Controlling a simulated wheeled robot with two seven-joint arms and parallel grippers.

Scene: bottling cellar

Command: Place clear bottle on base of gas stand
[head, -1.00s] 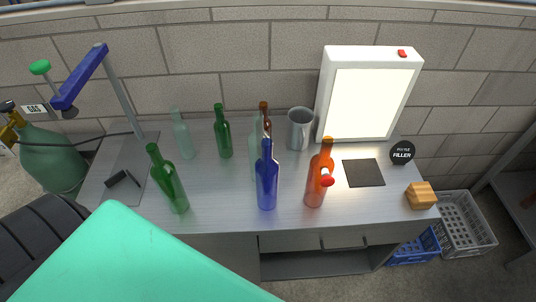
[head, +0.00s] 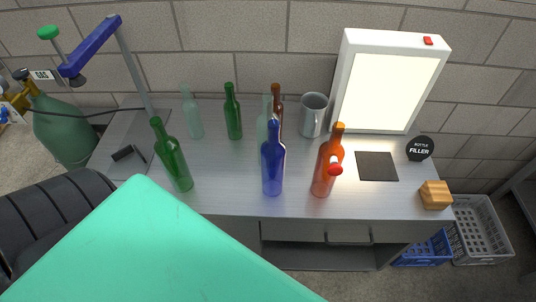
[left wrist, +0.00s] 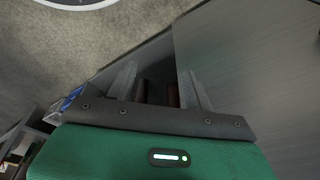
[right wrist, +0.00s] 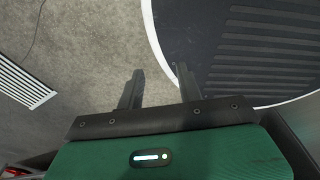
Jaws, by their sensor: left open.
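A pale clear bottle (head: 193,118) stands upright at the back left of the metal bench. A second pale, see-through bottle (head: 264,122) stands mid-bench, partly hidden behind a blue bottle (head: 272,172). The gas stand has a grey post with a blue arm (head: 92,46) and a flat grey base (head: 112,150) at the bench's left end. A small black block (head: 127,153) lies on that base. My left gripper (left wrist: 162,88) is open and empty, with floor and a grey surface beyond it. My right gripper (right wrist: 160,88) is open and empty over the floor.
Green bottles (head: 172,158) (head: 233,112), a brown bottle (head: 277,100), an orange bottle (head: 326,168) and a grey jug (head: 313,114) stand on the bench. A lit panel (head: 388,92), dark mat (head: 377,166) and wooden block (head: 435,195) are right. A gas cylinder (head: 62,135) stands left.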

